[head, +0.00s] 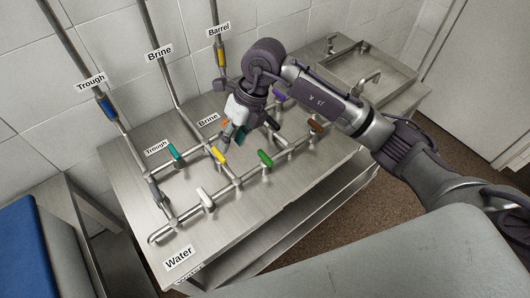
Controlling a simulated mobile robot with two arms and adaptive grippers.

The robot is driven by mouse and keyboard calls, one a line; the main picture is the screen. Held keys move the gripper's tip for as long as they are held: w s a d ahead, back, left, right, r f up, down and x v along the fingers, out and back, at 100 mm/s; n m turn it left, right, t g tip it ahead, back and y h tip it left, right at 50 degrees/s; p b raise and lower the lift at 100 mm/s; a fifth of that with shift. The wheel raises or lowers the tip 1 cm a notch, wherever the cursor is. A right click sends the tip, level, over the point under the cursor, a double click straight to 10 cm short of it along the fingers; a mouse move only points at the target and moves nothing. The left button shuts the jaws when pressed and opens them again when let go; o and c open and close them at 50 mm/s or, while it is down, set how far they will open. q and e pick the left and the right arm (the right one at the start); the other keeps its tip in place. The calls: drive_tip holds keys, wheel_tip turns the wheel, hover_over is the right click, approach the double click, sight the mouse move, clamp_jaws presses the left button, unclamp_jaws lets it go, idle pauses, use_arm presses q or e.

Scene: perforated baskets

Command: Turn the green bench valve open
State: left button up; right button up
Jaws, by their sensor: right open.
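The green valve handle (265,158) sits on the piping of the steel bench, toward its front middle. A teal handle (174,152) sits farther left, by the Trough label. My right gripper (256,129) is open above the bench, pointing down. In the picture it is up and slightly left of the green handle, apart from it. It partly hides the pipes and handles behind it. My left gripper is not in view.
Yellow (219,155), white (206,198), brown (315,125) and purple (279,96) handles share the bench piping (205,220). Wall pipes rise behind, with blue (107,107) and yellow handles. A sink (370,68) stands at the back right.

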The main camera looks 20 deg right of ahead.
sight(265, 156)
drive_tip(key=w+d+m+h, duration=0.15)
drive_tip(key=d+h, duration=0.25)
drive_tip(key=d, duration=0.4)
drive_tip(key=f+p, duration=0.1)
drive_tip(key=f, duration=0.2)
drive_tip(key=f+p, duration=0.2)
drive_tip(key=f, duration=0.2)
drive_tip(key=f+p, duration=0.1)
drive_tip(key=f, duration=0.3)
drive_tip(key=shift+w+d+f, duration=0.2)
drive_tip(key=shift+w+d, duration=0.05)
drive_tip(key=shift+w, duration=0.1)
drive_tip(key=shift+f+p, duration=0.3)
drive_tip(key=shift+f, duration=0.4)
clamp_jaws()
